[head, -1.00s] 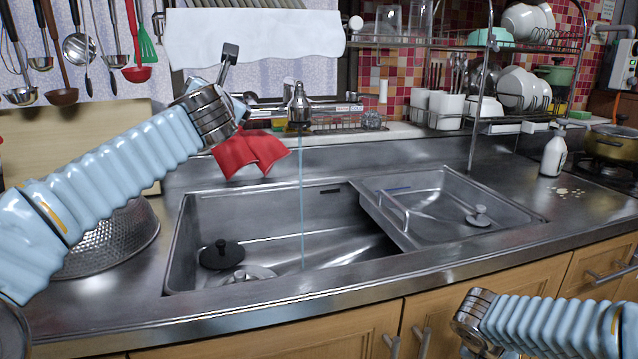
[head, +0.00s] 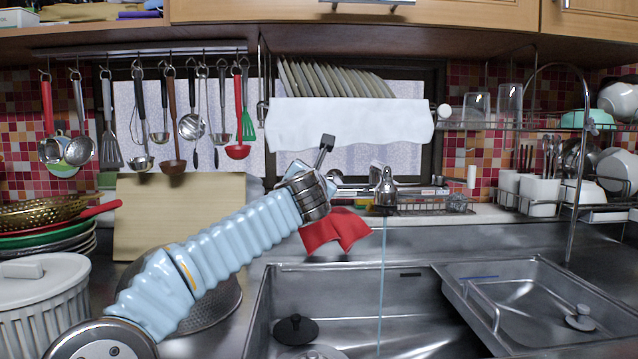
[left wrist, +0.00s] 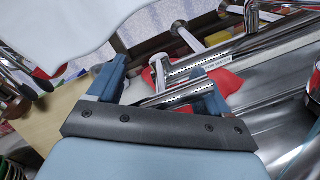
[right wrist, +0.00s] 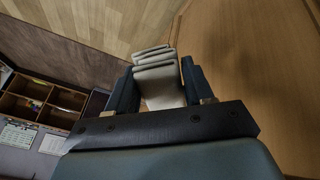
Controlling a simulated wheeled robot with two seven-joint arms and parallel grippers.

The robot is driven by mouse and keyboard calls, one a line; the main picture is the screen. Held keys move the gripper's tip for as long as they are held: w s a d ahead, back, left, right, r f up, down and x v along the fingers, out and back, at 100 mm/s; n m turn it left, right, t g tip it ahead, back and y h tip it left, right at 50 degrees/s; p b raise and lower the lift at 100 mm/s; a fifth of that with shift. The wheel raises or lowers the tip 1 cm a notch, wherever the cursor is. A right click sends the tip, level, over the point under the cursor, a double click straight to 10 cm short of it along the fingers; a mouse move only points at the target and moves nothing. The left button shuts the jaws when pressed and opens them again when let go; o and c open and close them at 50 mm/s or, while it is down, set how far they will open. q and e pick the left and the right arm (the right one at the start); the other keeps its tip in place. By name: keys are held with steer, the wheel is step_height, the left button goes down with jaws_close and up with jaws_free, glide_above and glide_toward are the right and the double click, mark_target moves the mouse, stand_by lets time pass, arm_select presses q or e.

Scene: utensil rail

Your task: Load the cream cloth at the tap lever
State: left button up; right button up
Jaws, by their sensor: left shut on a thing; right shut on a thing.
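My left gripper (left wrist: 160,72) is at the tap, its fingers on either side of a chrome bar that looks like the tap lever (left wrist: 178,95). A red cloth (head: 337,231) hangs just below this gripper in the head view. It shows behind the chrome bar in the left wrist view (left wrist: 224,80). The tap (head: 385,190) stands behind the sink with a thin stream of water falling. My right gripper (right wrist: 157,72) is shut on a folded cream cloth (right wrist: 162,88), seen only in the right wrist view. My right arm is outside the head view.
The sink (head: 340,300) is open below the tap. Utensils hang on the rail (head: 150,52) at upper left. A white towel (head: 350,124) hangs above the tap. A wood front (right wrist: 240,65) is close to my right gripper.

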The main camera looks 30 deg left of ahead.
arm_select(q)
steer(key=shift+c, duration=1.1)
steer(key=shift+d+f+b, duration=0.1)
steer(key=shift+f+b, duration=0.3)
steer(key=shift+b, duration=0.5)
arm_select(e)
steer(key=shift+f, duration=0.85)
arm_select(q)
steer(key=shift+t, duration=0.3)
arm_select(e)
steer(key=shift+f, duration=0.15)
arm_select(q)
steer(key=shift+r, duration=0.2)
steer(key=o, duration=1.3)
steer(key=shift+o, duration=0.2)
steer(key=shift+s, duration=0.1)
steer(key=shift+s+d, duration=0.1)
steer(key=shift+s, duration=0.25)
arm_select(e)
steer(key=shift+f, duration=0.1)
arm_select(q)
steer(key=b+v, duration=0.3)
steer(key=v, duration=0.8)
arm_select(e)
step_height(320, 180, down, 2)
steer(key=shift+f, duration=0.2)
